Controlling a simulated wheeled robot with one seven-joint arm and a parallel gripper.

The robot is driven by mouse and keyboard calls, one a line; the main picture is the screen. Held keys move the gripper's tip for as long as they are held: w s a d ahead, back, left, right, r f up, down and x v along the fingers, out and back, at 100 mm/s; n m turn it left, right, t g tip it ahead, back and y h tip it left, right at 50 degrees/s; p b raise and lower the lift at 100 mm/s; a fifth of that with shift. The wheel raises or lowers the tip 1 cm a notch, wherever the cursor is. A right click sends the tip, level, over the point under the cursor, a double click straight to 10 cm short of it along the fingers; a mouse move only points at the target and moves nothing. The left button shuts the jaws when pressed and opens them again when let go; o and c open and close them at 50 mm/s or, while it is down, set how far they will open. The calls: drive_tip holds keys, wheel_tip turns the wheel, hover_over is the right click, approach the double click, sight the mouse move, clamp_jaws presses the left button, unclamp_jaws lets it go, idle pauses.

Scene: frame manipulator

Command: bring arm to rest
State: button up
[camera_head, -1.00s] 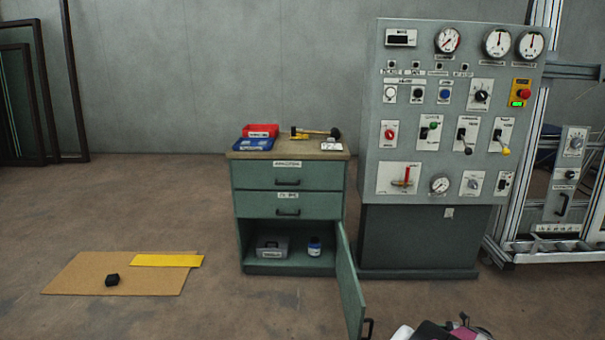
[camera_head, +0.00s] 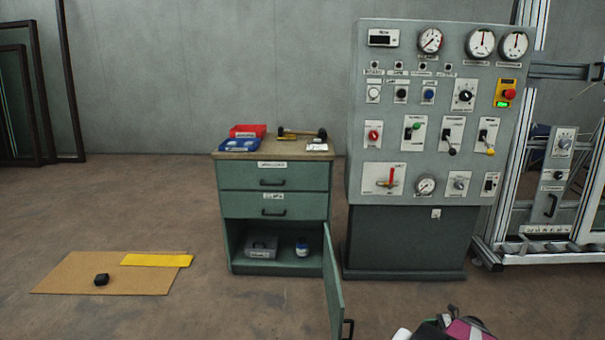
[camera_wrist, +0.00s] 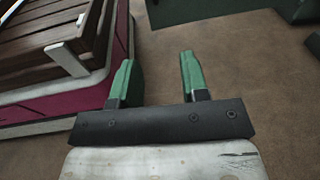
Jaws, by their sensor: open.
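My gripper (camera_wrist: 157,64) has two green fingers on a black bar. In the wrist view the fingers stand apart with only brown floor between them, so it is open and empty. In the head view, a white, dark green and magenta shape at the bottom edge seems to be part of my arm, mostly cut off. Nothing touches the fingertips.
A green cabinet (camera_head: 275,177) stands with its lower door (camera_head: 333,285) swung open into the floor space. A grey control panel (camera_head: 400,110) is to its right. A cardboard sheet (camera_head: 70,275) lies on the floor at left. A slatted wooden crate (camera_wrist: 55,40) is left of my gripper.

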drive_tip(key=s+a+r+n+g+h, duration=0.1)
drive_tip(key=a+r+n+h, duration=0.7)
drive_tip(key=a+r, duration=0.6)
drive_tip(key=s+a+r+n+h, duration=0.2)
drive_tip(key=a+r+n+h, duration=0.6)
drive_tip(key=a+r, duration=0.5)
drive_tip(key=a+n, duration=0.2)
drive_tip(key=a, duration=0.3)
drive_tip(key=shift+a+r+n+g, duration=0.25)
drive_tip(key=shift+r+n+g, duration=0.1)
drive_tip(key=shift+n+g, duration=0.05)
